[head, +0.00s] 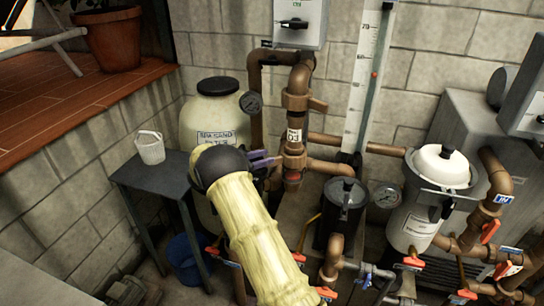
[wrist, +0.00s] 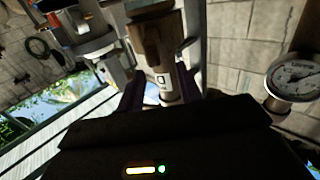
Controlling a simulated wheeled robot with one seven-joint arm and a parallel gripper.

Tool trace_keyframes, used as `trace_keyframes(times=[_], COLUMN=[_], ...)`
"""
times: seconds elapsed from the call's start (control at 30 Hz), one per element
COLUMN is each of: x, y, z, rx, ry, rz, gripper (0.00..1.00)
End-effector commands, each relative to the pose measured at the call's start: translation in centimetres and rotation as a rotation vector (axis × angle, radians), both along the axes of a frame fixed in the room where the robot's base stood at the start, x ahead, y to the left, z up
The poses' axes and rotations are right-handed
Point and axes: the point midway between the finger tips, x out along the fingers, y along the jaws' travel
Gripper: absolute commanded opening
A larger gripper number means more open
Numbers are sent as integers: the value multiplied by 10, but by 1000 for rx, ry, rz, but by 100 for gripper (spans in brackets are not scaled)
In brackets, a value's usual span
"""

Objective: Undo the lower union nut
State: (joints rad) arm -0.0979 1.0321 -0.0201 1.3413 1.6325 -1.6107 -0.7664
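A brown vertical pipe assembly with a white label reading 03 (head: 294,135) stands at the middle of the head view. Its lower union nut (head: 293,162) is a wider brown collar below the label, partly hidden by my gripper. My gripper (head: 272,160) is just left of that collar, its purple fingers pointing right towards it. In the wrist view, my dark fingers (wrist: 160,88) stand apart on either side of the pipe's labelled section (wrist: 162,80). A wider brown fitting (wrist: 155,40) lies beyond. No finger contact is clear.
A pressure gauge (head: 251,103) sits left of the pipe and also shows in the wrist view (wrist: 294,76). A cream tank (head: 215,112) stands behind my arm. A dark canister (head: 343,204) and a white-lidded filter (head: 432,200) stand right. A table (head: 150,178) with a bucket is left.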

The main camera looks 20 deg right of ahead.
Motion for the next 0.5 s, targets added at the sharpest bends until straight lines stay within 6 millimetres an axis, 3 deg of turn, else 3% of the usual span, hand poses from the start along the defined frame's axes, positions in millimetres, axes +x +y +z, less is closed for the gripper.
trace_keyframes(times=[0.5], x=[-1], y=[105], z=[0], rx=[-1], ry=[-4], rz=[3], gripper=[35])
